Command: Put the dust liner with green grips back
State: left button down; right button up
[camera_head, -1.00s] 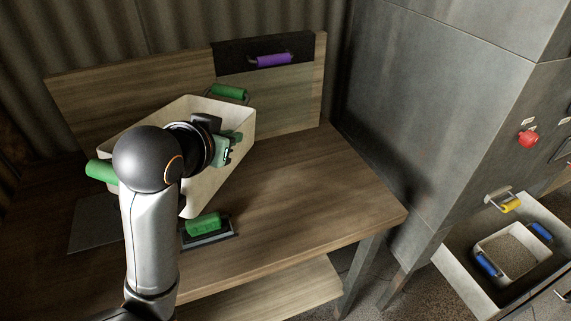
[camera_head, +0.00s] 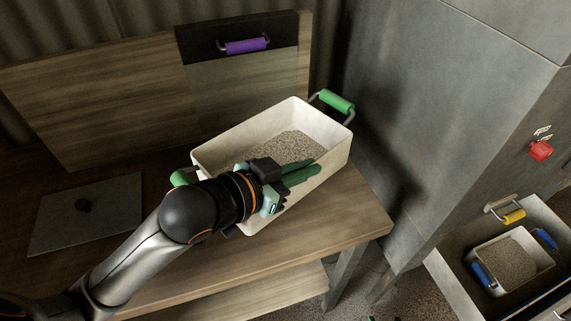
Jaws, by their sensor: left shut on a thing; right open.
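The dust liner (camera_head: 225,152), a cream open box with two green grips, is over the bench's right part in the head view. Grey-brown grit (camera_head: 290,147) lies inside it. Its far green grip (camera_head: 336,101) sticks out at the upper right; its other green grip (camera_head: 181,178) is partly hidden behind my arm. My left gripper (camera_head: 298,177) is shut on the liner's near wall, its green fingers at the rim. I cannot tell whether the liner's base touches the bench.
A wooden bench (camera_head: 345,222) with a back panel carries a flat grey plate (camera_head: 85,212) with a dark knob. A purple-handled dark piece (camera_head: 238,40) is on the panel. A grey cabinet stands right, with an open drawer (camera_head: 440,270) holding a blue-gripped box (camera_head: 511,287) of grit.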

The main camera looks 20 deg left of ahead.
aim_at(294, 152)
pick_arm(q)
jog(key=w+a+f, duration=0.1)
jog(key=w, duration=0.1)
jog(key=w+a+f, duration=0.1)
jog(key=w, duration=0.1)
jog(key=w+a, duration=0.1)
jog(key=w, duration=0.1)
jog(key=shift+f+p, duration=0.3)
jog(key=shift+f, duration=0.1)
jog(key=w+f, duration=0.1)
jog(key=w+a+f, duration=0.1)
jog(key=f, duration=0.1)
jog(key=w+f, duration=0.2)
jog(key=shift+w+a+b, duration=0.1)
jog(key=shift+a+b, duration=0.2)
jog(key=shift+b, duration=0.05)
jog(key=shift+w+a+f, duration=0.15)
jog(key=shift+w+f, duration=0.2)
jog(key=shift+f, duration=0.05)
notch_tip(294, 152, down, 3)
jog(key=shift+w+f, duration=0.15)
jog(key=shift+f, duration=0.05)
jog(key=c, duration=1)
grip_release()
jog(key=shift+f, duration=0.1)
jog(key=shift+c, duration=0.2)
jog(key=shift+a, duration=0.1)
jog(key=v, duration=1.2)
